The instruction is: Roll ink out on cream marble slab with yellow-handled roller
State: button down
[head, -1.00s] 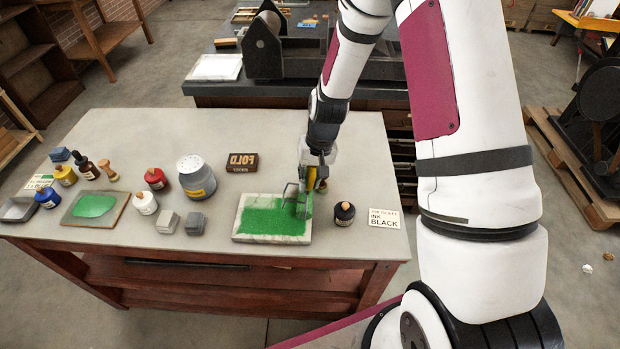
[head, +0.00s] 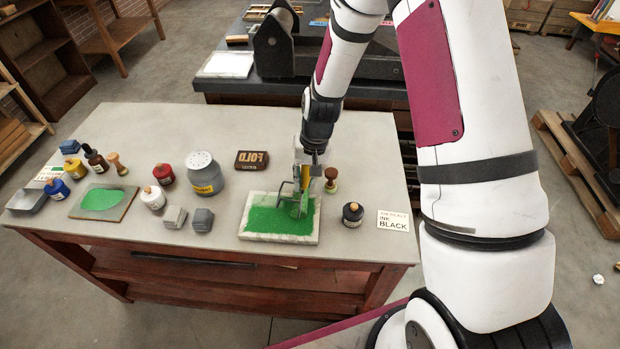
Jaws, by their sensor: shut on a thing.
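The cream marble slab (head: 246,236) lies near the table's front edge, its top largely covered with green ink (head: 268,220) and its pale rim showing. My gripper (head: 303,180) is above the slab's right half, shut on the yellow-handled roller (head: 307,172). Only a bit of the yellow handle shows between the fingers. The roller's lower end is at the green surface, green like the ink; whether it touches is hard to tell.
A black ink bottle (head: 353,214) and a card (head: 393,221) stand right of the slab. A wooden-handled tool (head: 331,178) is close behind my gripper's right side. Two grey blocks (head: 188,218), a shaker can (head: 203,174) and a FOLD type block (head: 252,161) are left and behind. A second green-inked plate (head: 103,200) lies far left.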

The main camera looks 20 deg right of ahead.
jog(key=shift+a+f, duration=0.1)
jog(key=w+a+b, duration=0.1)
jog(key=w+a, duration=0.1)
jog(key=a, duration=0.4)
jog(key=shift+w+a+r+b, duration=0.2)
jog(key=shift+w+a+b, duration=0.1)
jog(key=shift+w, duration=0.1)
dwell(0.3)
